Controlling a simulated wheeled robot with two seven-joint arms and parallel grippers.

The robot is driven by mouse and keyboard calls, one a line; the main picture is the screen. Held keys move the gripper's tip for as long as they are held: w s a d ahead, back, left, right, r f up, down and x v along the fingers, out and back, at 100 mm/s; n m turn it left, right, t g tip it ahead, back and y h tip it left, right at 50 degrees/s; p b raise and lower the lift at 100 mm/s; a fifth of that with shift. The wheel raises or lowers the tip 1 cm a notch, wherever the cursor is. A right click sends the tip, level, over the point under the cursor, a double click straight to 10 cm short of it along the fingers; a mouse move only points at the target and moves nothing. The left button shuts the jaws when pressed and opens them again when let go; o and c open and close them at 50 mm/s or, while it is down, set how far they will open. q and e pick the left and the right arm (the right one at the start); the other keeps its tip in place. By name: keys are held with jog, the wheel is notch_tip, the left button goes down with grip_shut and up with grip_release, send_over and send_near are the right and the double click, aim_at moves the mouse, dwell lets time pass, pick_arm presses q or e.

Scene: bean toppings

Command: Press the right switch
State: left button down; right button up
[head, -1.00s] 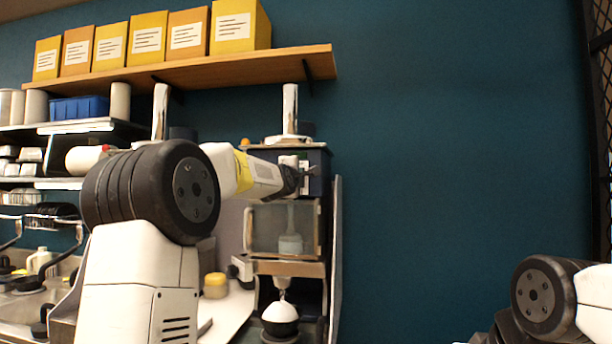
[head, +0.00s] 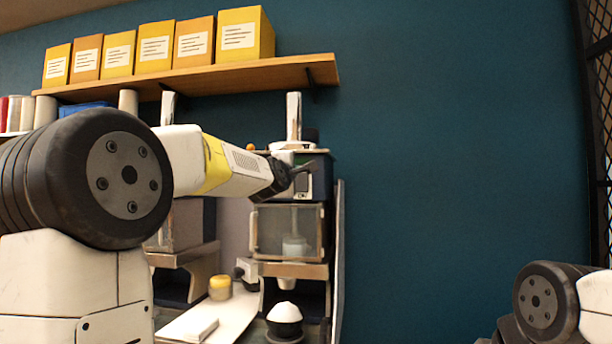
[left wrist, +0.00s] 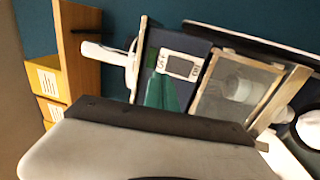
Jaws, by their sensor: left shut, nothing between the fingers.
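A small pale switch panel (head: 302,187) is on the front of the dark dispenser (head: 322,175). The left wrist view shows the panel (left wrist: 180,66) turned sideways, with a dark middle and small marks at its ends; separate left and right switches cannot be made out. My left gripper (head: 303,168) is shut and empty, its tips in front of the panel's upper part in the head view. Contact cannot be told. My right gripper is out of view; only part of that arm shows.
A clear-fronted compartment (head: 288,232) is below the panel, with a white-filled dark bowl (head: 285,315) lower down. A wooden shelf (head: 200,78) with yellow boxes hangs above. A thin upright panel (head: 338,260) borders the dispenser's right. Blue wall lies open further right.

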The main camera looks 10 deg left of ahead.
pick_arm(q)
jog(key=s, duration=0.2)
jog(key=shift+s+r, duration=0.2)
jog(key=shift+s, duration=0.2)
jog(key=s+f+m+g, duration=0.6)
jog(key=s+f+m, duration=0.3)
jog(key=s+f, duration=0.8)
jog(key=s+d+f+m+g+h, duration=0.1)
jog(key=s+f+m+g, duration=0.6)
jog(key=s+f, duration=1.1)
jog(key=shift+s+d+f+m+h, duration=0.3)
jog(key=shift+f+m, duration=0.4)
jog(key=shift+m, duration=0.3)
